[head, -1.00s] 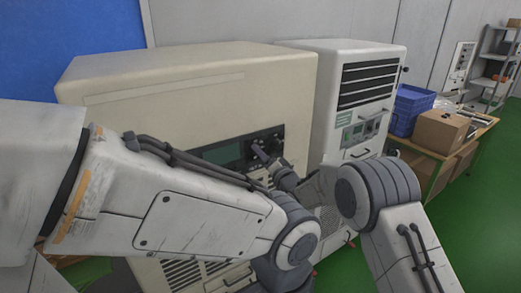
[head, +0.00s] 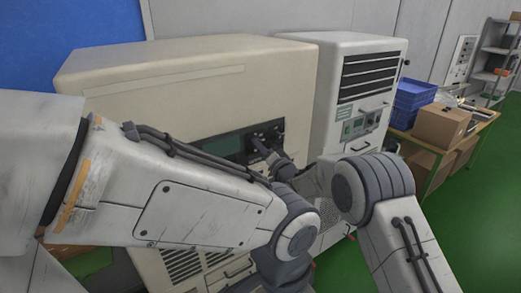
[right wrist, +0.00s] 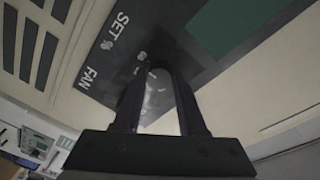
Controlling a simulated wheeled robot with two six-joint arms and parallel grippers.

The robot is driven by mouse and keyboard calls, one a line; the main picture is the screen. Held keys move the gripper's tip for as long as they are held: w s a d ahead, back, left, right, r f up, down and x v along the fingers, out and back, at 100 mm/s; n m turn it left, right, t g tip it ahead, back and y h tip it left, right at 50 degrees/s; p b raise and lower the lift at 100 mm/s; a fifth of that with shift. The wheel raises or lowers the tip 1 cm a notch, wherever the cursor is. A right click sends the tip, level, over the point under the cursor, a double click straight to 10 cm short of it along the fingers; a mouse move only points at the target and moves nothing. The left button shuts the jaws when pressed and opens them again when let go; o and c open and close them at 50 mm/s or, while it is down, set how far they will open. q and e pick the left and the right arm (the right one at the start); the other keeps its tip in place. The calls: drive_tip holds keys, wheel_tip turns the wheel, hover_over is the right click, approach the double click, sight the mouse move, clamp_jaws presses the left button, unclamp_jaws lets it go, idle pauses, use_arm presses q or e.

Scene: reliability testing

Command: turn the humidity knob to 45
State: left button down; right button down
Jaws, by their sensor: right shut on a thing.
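The beige cabinet (head: 190,85) has a dark control panel with a green display (head: 222,147). My right gripper (head: 258,143) reaches the knob area right of the display. In the right wrist view, its two dark fingers (right wrist: 152,72) come together at the panel, beside the printed words SET % and FAN. The gripper is shut on a knob there, which the fingers mostly hide; I cannot read its setting. My left arm crosses the front of the cabinet from the left, and its gripper is out of view.
A white cabinet (head: 325,75) with black vents stands right beside the beige one. Blue crates (head: 412,100) and a cardboard box (head: 442,125) sit on a table further right. Green floor (head: 480,220) is free at the right.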

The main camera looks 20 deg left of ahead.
drive_tip(key=shift+w+d+f+n+g+y+b, duration=0.1)
drive_tip(key=shift+n+g+y+b, duration=0.3)
drive_tip(key=shift+n+b, duration=3.9)
drive_tip(key=shift+w+d+r+n+g+y+b, duration=0.1)
drive_tip(key=shift+n+g+y+b, duration=0.25)
drive_tip(key=shift+n+b, duration=4)
drive_tip(key=shift+w+f+n+g+y+b, duration=0.1)
drive_tip(key=shift+n+g+y+b, duration=0.3)
drive_tip(key=shift+n+b, duration=3.9)
drive_tip(key=n+p, duration=0.2)
drive_tip(key=shift+n, duration=0.35)
drive_tip(key=shift+c, duration=2.4)
unclamp_jaws()
